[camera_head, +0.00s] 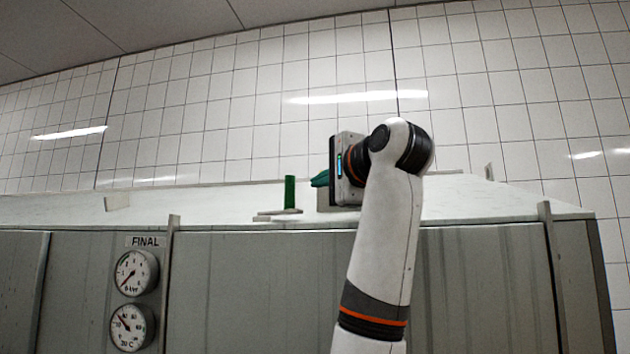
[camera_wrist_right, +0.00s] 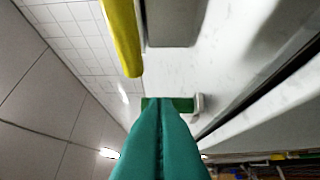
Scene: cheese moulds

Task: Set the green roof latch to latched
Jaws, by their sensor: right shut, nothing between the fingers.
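The green roof latch (camera_head: 290,192) is an upright green bar on a small grey plate (camera_head: 278,213) near the front edge of the white roof. In the right wrist view the green bar (camera_wrist_right: 183,104) lies across the picture just beyond my fingertips, with a grey bracket (camera_wrist_right: 199,105) at its right end. My right gripper (camera_head: 319,180) is to the right of the latch, its green fingers pointing left at it with a small gap. In the right wrist view these fingers (camera_wrist_right: 159,102) are together and empty; they hide part of the bar. My left gripper is not in view.
A yellow bar (camera_wrist_right: 122,38) and a grey block (camera_wrist_right: 172,22) are close to my right fingers in the wrist view. The white roof (camera_head: 470,200) has a few small upright tabs. Two gauges (camera_head: 134,272) sit on the grey front below. A tiled wall stands behind.

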